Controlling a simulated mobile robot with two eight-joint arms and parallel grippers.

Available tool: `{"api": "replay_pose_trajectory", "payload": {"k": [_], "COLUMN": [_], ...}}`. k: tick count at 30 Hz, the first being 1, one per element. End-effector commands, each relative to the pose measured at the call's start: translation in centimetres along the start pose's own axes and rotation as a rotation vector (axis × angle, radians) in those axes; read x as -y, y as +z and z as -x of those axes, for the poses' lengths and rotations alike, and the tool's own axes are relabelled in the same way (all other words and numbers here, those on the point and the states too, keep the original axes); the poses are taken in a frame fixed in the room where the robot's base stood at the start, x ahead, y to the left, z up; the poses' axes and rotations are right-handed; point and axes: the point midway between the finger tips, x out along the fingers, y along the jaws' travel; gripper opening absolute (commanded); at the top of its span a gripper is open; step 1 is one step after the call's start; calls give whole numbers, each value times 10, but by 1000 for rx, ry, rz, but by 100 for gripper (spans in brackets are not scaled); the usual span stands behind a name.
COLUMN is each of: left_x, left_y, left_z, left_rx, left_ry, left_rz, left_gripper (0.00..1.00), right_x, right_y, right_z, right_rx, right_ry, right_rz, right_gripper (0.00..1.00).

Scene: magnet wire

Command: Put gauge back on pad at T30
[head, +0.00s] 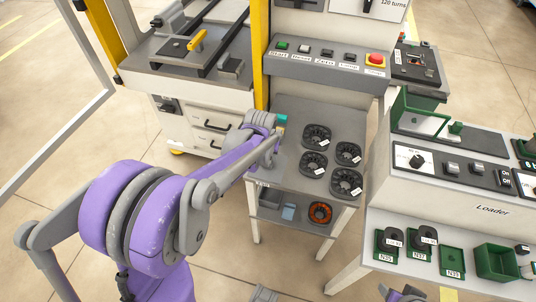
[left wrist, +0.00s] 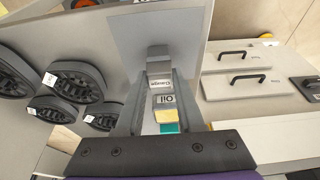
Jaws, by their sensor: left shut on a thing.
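My left gripper (head: 277,137) is over the back left part of the grey table (head: 310,110), and my arm hides much of it in the head view. In the left wrist view my left gripper (left wrist: 160,85) is shut on a narrow grey piece, the gauge (left wrist: 158,64), between its fingers. A label reading "Gauge" and one reading "Oil" show in line between the fingers. A yellow block and a teal block (left wrist: 169,127) show nearer the camera; the teal one (head: 281,118) also shows beside the gripper in the head view. Only a small part of my right arm shows at the bottom edge.
Several black round spools (head: 313,163) with white tags stand on the table right of the gripper. A button panel (head: 325,57) with a red stop rises behind. A lower shelf holds an orange ring (head: 320,212). The Loader bench (head: 470,205) with green trays stands right.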

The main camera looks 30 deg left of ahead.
Motion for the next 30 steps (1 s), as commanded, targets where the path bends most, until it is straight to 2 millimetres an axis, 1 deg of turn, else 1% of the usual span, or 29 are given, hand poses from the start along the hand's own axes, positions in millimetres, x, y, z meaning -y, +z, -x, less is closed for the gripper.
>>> {"api": "replay_pose_trajectory", "payload": {"k": [1,3,6,14,17,20,30], "left_x": [0,0,0,0,0,0,0], "left_y": [1,0,0,0,-1,-1,-1], "left_z": [-2,-1,-1,-1,4,17,90], "left_rx": [0,0,0,0,-1,0,-1], "left_ry": [0,0,0,0,0,0,0], "left_rz": [0,0,0,0,0,0,0], "left_gripper": [39,51,67,67,67,67,67], "right_x": [0,0,0,0,0,0,0], "right_y": [1,1,0,0,-2,-2,-8], "right_z": [-2,-1,-1,-1,3,4,14], "right_rx": [1,0,0,0,-1,-1,-5], "right_ry": [0,0,0,0,0,0,0], "right_rz": [0,0,0,0,0,0,0], "right_gripper": [50,50,50,50,50,50,50]}}
